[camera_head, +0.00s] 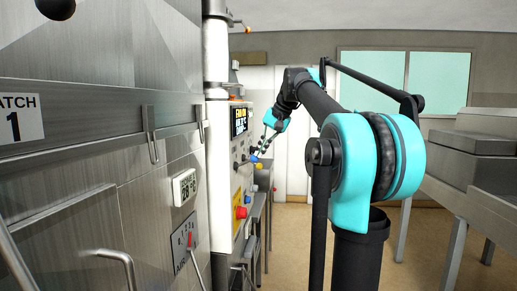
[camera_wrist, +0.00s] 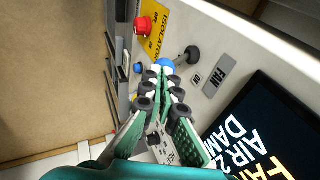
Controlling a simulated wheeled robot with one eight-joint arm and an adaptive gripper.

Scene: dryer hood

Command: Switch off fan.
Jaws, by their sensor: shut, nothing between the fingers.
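The fan switch is a short lever with a black ball end (camera_wrist: 193,54), beside plates reading "FAN" (camera_wrist: 219,74) and "ON" (camera_wrist: 195,79) on the control panel (camera_wrist: 222,40). My gripper (camera_wrist: 167,76) is shut and empty in the wrist view, its tips close to the lever's stem and a round blue part (camera_wrist: 165,65). I cannot tell whether the tips touch either one. In the head view, my gripper (camera_head: 252,160) is at the panel's front, below the display (camera_head: 240,121). The lever is too small to make out there.
A red knob (camera_wrist: 143,25) on a yellow isolator plate is on the panel; it also shows in the head view (camera_head: 241,212). The steel dryer wall (camera_head: 90,130) fills the left. Steel benches (camera_head: 485,150) stand at right. Brown floor lies between.

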